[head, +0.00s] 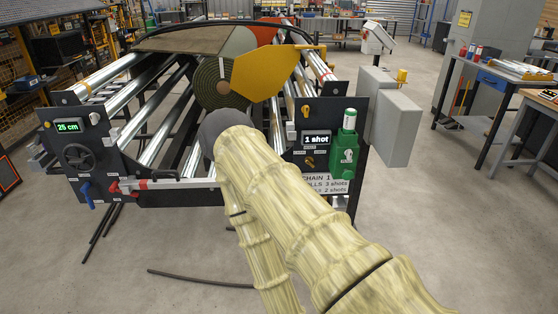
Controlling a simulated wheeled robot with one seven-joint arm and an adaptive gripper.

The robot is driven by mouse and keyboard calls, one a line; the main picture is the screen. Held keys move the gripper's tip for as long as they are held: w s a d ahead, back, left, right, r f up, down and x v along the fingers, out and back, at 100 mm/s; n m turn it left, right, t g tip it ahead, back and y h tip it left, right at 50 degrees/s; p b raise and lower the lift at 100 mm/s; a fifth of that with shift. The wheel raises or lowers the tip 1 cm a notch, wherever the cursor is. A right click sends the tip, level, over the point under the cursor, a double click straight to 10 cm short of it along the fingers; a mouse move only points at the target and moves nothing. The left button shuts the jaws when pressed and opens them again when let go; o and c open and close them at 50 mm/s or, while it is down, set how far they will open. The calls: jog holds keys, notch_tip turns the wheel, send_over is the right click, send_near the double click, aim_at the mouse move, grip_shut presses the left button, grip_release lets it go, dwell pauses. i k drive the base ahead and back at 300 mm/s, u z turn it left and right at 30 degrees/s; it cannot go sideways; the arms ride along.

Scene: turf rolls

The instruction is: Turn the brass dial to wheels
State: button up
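A small brass dial (309,163) sits on the dark right-hand panel (285,122), below a lit display (317,140) that reads "1 shot". Small labels surround the dial, but they are too small to read, and I cannot tell which one it points at. Another brass-coloured knob (306,110) is higher on the same panel. My pale, ribbed arm reaches up from the lower right and ends near a grey round part left of the panel. My gripper's fingers do not show; the arm hides them. No contact with the dial is visible.
A green pump-like unit (344,155) stands just right of the dial. A sign (327,184) mentions chain and rolls. The left panel (72,150) has a "25 cm" display and handwheel. A yellow guard (262,75) rises behind.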

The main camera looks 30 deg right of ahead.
aim_at(309, 159)
jog(key=z, duration=0.15)
jog(key=i, duration=0.85)
jog(key=z, duration=0.45)
